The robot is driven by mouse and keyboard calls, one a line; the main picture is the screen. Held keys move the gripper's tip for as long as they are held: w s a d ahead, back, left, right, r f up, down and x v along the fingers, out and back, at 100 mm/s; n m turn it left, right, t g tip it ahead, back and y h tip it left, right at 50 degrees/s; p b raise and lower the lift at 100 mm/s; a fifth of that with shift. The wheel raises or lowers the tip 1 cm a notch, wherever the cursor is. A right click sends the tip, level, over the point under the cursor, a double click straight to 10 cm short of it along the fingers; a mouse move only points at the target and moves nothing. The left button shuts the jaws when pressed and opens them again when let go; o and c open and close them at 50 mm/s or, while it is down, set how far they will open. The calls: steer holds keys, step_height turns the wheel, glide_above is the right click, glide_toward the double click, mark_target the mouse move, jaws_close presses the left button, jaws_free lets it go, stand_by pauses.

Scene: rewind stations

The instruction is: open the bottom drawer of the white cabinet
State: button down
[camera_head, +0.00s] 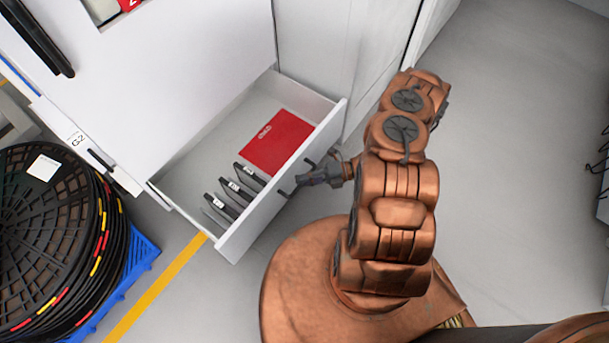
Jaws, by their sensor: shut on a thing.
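The white cabinet (180,70) stands at the upper left. Its bottom drawer (233,246) is pulled out and shows its inside. A red flat item (277,143) and several dark, labelled upright items (228,192) lie in the drawer. The drawer's dark handle (284,193) is on its front face, on the side toward my arm. My gripper (300,181) is at the handle and shut on it; the fingertips are small in this view.
Black reels (45,235) with red and yellow marks are stacked on a blue pallet (142,258) at the left. A yellow floor line (155,288) runs beside it. Grey floor (510,140) is clear at the right. A dark object shows at the far right edge.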

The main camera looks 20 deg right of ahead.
steer(key=shift+s, duration=0.2)
steer(key=c, duration=1.2)
jaws_free()
steer(key=shift+w, duration=0.1)
steer(key=shift+d, duration=0.15)
steer(key=v, duration=1.1)
steer(key=shift+d+r, duration=0.1)
steer(key=shift+d, duration=0.25)
